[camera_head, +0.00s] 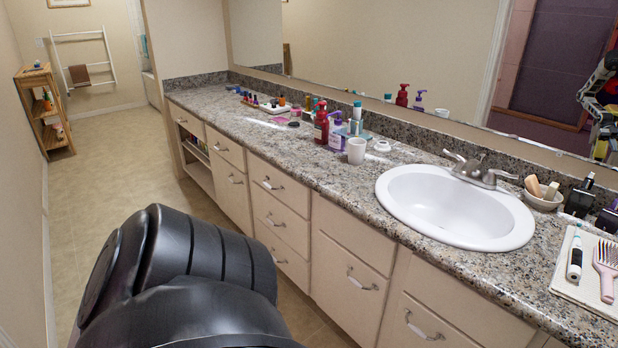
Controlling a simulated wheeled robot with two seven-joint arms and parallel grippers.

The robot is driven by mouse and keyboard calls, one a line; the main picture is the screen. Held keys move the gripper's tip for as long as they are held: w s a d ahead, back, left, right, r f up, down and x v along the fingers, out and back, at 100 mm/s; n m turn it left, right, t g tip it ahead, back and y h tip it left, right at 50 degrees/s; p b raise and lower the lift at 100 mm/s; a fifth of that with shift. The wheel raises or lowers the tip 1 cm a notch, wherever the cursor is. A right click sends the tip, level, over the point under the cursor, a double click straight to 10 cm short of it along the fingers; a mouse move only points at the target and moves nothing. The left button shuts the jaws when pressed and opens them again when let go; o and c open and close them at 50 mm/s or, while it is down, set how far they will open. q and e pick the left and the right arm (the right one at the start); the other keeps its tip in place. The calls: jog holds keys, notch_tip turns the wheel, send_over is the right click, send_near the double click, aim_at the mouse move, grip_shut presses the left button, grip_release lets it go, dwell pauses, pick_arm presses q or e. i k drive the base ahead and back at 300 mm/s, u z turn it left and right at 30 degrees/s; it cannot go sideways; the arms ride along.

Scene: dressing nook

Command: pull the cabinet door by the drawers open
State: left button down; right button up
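The cream vanity has a stack of drawers (281,222) with silver pulls. To the right of the stack is a cabinet door (345,292) with an arched silver handle (362,281), which looks shut. Another panel (229,190) with a pull is to the left of the stack and also looks shut. A further door (415,322) under the sink also has a handle and looks shut. A bulky black part of my arm fills the bottom left and hides some of the floor and lower vanity. Neither of my grippers shows, so their contact with the handles cannot be seen.
The granite counter (330,183) carries bottles, a white cup (356,150), a sink (455,207) and a towel (585,268) with a brush. A wooden shelf (45,110) stands by the far left wall. The tiled floor (115,165) beside the vanity is clear.

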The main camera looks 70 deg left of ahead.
aim_at(353, 292)
jog(key=u, duration=1.9)
jog(key=i, duration=0.85)
jog(key=u, duration=0.4)
